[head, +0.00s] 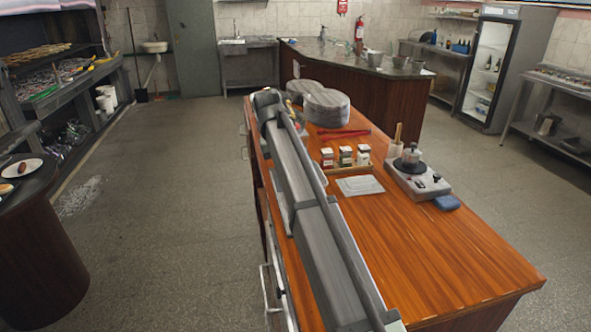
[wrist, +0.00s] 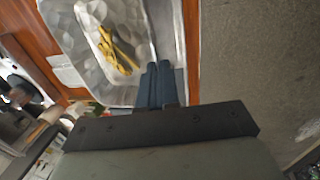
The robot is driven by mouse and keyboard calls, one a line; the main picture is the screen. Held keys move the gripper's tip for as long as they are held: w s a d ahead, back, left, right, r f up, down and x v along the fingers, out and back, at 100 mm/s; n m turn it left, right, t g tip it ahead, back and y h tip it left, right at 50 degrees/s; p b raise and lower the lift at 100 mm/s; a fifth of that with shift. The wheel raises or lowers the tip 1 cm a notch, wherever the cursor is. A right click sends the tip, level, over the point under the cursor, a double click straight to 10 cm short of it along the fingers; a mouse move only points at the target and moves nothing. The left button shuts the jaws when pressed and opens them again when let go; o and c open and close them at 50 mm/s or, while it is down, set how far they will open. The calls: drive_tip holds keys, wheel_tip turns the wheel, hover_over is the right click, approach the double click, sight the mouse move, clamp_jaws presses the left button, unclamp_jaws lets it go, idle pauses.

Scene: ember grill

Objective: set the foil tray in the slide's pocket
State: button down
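In the wrist view, the foil tray (wrist: 66,32) is a shiny dimpled silver tray with yellow strips (wrist: 115,50) lying in it. My gripper (wrist: 158,68) has its two blue fingers close together at the tray's right wall, and the rim runs in between the tips, so it looks shut on the rim. A grey metal strip (wrist: 169,30) beside the tray may be part of the slide; its pocket cannot be made out. In the head view my own grey arm hides the gripper and tray.
The wooden counter (head: 440,260) is mostly bare at front right. Open floor (head: 165,200) lies left.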

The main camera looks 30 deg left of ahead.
drive_tip(key=shift+f, duration=3.45)
drive_tip(key=c, duration=1.8)
unclamp_jaws()
drive_tip(key=o, duration=0.5)
drive_tip(key=r, duration=0.4)
drive_tip(key=s+a+r, duration=0.1)
drive_tip(key=r, duration=0.4)
drive_tip(key=s+r, duration=0.1)
drive_tip(key=r, duration=0.3)
drive_tip(key=shift+a+r, duration=0.3)
drive_tip(key=shift+a, duration=0.1)
